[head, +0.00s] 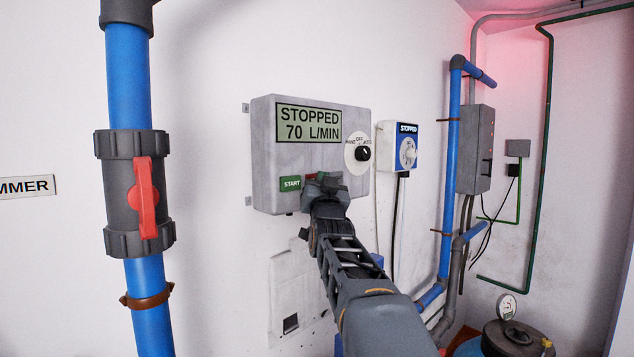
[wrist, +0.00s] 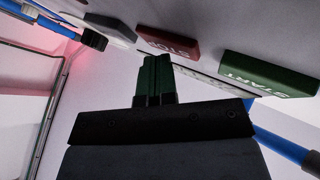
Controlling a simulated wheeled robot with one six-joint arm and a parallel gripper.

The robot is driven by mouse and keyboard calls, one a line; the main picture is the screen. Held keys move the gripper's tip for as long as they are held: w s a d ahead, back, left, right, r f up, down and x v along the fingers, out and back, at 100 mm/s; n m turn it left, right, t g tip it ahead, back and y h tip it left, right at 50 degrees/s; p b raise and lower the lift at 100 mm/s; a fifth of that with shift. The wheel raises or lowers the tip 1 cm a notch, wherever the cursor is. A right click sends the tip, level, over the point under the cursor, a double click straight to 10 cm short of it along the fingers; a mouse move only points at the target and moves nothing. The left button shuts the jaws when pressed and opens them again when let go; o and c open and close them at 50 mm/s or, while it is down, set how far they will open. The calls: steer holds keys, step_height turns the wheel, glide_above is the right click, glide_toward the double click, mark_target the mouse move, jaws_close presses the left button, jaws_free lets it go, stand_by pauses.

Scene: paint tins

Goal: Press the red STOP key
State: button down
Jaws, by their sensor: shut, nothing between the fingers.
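The grey control box (head: 262,150) is on the white wall, and its display (head: 308,123) reads "STOPPED 70 L/MIN". A green START key (head: 290,184) is at its lower left. The red STOP key (head: 311,176) is mostly hidden behind my gripper (head: 322,183) in the head view. In the wrist view the STOP key (wrist: 168,42) shows upside down, with the START key (wrist: 266,75) to its right. My gripper (wrist: 157,62) is shut and empty, its fingertips right by the STOP key's edge. I cannot tell whether they touch it.
A black rotary knob (head: 363,153) is at the box's right. A white and blue unit (head: 398,147) marked "STOPPED" is beside the box. A blue pipe (head: 129,70) with a red-handled valve (head: 146,198) runs down the left. A grey wall box (head: 475,150) is further right.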

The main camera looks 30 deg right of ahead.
steer(key=shift+s+f, duration=0.1)
steer(key=shift+s+d+b, duration=0.15)
steer(key=shift+s+b, duration=0.55)
steer(key=shift+b, duration=0.15)
steer(key=s+b, duration=0.2)
steer(key=s, duration=0.1)
steer(key=s+d, duration=0.1)
steer(key=s, duration=0.1)
steer(key=shift+b, duration=0.4)
steer(key=shift+a, duration=0.1)
stand_by(0.5)
